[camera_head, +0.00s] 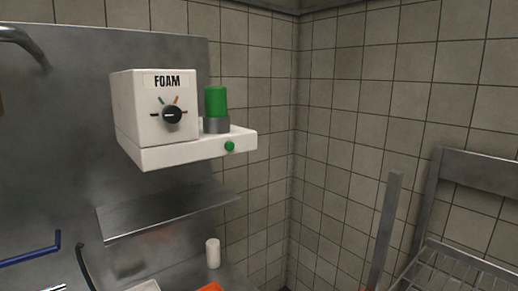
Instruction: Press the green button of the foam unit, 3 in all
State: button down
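The foam unit (130,120) is a white box labelled FOAM, mounted on a steel panel left of centre. A black dial (172,114) with coloured marks sits on its front. A small round green button (230,146) is on the front edge of its low ledge, at the right. A larger green cylinder (215,101) stands in a grey collar on top of that ledge. Nothing touches the button in this view. My gripper does not show.
A steel shelf (165,212) juts out below the unit. Below it are a small white cylinder (213,253) and an orange item (209,288). A blue bar (32,252) is at lower left. A metal rack (470,262) stands at right. Tiled walls meet in a corner behind.

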aim_at(229, 147)
jog(key=z, duration=0.05)
jog(key=i, duration=1)
jog(key=u, duration=0.05)
